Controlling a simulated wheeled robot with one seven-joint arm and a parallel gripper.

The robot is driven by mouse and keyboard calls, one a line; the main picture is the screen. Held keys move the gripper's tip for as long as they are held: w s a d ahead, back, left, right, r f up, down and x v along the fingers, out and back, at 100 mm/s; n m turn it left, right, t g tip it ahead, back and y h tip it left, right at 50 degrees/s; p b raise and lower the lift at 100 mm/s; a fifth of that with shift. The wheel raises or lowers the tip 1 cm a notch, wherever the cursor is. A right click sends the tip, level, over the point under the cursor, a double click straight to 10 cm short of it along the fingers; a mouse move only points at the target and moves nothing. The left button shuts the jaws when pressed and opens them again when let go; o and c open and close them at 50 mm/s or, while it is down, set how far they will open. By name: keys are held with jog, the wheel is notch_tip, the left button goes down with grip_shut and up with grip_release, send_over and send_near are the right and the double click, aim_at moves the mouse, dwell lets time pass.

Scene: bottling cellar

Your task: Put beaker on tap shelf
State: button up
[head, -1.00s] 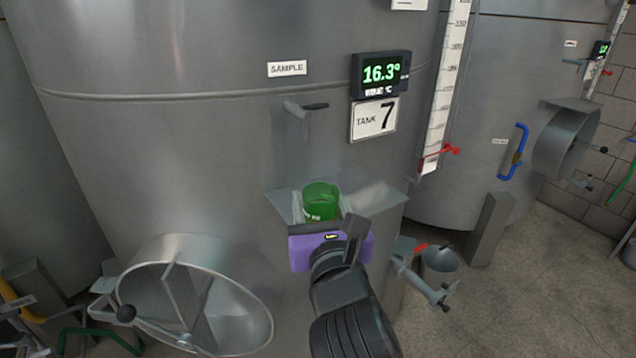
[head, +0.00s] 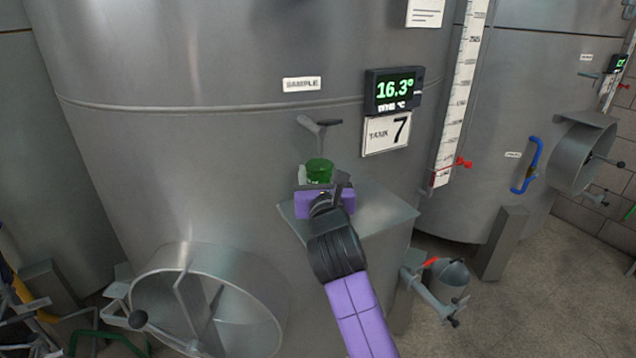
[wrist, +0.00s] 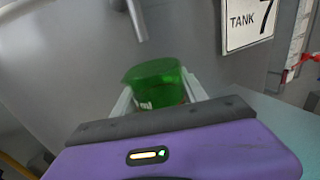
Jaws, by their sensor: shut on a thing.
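The beaker (head: 319,171) is green and see-through, with white marks on its side. It also shows in the wrist view (wrist: 157,84), upright between the two pale fingers. My gripper (head: 319,177) is shut on it. The tap shelf (head: 375,215) is a grey metal ledge on the front of tank 7. The sample tap (head: 318,126) is above the beaker in the head view and also shows in the wrist view (wrist: 136,18). The beaker is over the shelf's back part, near the tank wall. My gripper hides its base, so I cannot tell whether it touches the shelf.
A round manway door (head: 210,300) juts out at the lower left. The temperature display (head: 394,91) and the tank 7 sign (head: 386,134) are on the wall. The shelf's right part is clear.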

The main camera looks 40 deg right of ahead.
jog(key=shift+f, duration=1.25)
jog(key=shift+f, duration=0.1)
jog(key=o, duration=1.4)
jog(key=shift+c, duration=0.2)
jog(key=shift+s+a, duration=0.15)
jog(key=b+v, duration=0.1)
jog(key=v, duration=1)
jog(key=shift+s+a+b, duration=0.2)
jog(key=shift+s+b, duration=0.1)
jog(key=shift+b, duration=0.05)
